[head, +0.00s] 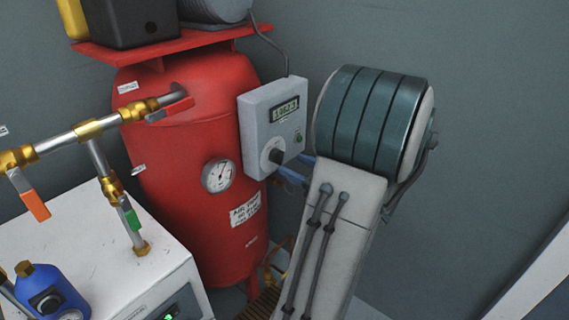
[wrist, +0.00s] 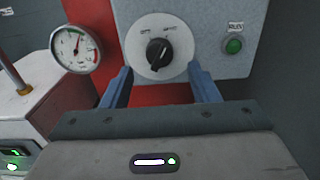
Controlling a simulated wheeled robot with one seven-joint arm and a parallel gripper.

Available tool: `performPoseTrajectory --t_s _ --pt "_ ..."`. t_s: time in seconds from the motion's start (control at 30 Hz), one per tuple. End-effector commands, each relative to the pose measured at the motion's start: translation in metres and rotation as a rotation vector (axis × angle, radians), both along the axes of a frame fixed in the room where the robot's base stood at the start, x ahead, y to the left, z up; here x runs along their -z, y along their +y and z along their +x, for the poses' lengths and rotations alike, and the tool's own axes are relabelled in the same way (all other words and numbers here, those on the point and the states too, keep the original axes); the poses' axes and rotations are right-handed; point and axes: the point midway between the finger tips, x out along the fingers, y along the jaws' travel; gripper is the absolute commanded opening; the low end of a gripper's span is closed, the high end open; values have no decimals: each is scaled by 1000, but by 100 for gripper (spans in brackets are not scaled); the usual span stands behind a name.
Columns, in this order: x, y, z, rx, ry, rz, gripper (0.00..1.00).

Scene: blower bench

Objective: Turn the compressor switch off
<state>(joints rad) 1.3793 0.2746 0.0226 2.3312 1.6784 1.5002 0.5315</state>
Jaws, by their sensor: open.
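The compressor switch is a black rotary knob (wrist: 159,52) on a round white plate, on the front of a grey control box (wrist: 215,60). In the wrist view the knob's handle is tilted a little from upright. The labels on its plate are too small to read. In the head view the knob (head: 277,156) shows at the lower part of the box (head: 262,98), below a lit display. My gripper (wrist: 158,82) is open, with its two blue fingers apart, one below left and one below right of the knob. In the head view my arm partly hides the gripper (head: 294,170).
A green button or lamp (wrist: 234,45) is right of the knob. A pressure gauge (head: 218,176) is on the red tank (head: 180,130), left of the box. Pipes with an orange-handled valve (head: 35,205) and a white cabinet (head: 130,275) stand at the left.

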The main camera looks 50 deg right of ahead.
Motion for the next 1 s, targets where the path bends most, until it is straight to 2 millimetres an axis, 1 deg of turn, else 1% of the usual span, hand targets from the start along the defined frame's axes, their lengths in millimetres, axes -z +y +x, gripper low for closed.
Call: performPoseTrajectory --t_s 0.03,0.1,0.23,0.4,0.63,0.67,0.7,0.77,0.8,0.83,1.0 --pt "2 2 10 -5 -1 -1 55" --pt "1 3 22 -3 -1 0 55" --pt "1 4 36 -3 0 -1 55" --pt "0 4 44 0 0 -1 55" --pt "0 4 45 0 0 0 55" --pt "0 4 45 0 0 0 52" --pt "0 4 45 0 0 0 41" --pt "0 4 45 0 0 0 24" --pt "0 4 45 0 0 0 13" --pt "0 4 45 0 0 0 11" --pt "0 4 45 0 0 -3 11"
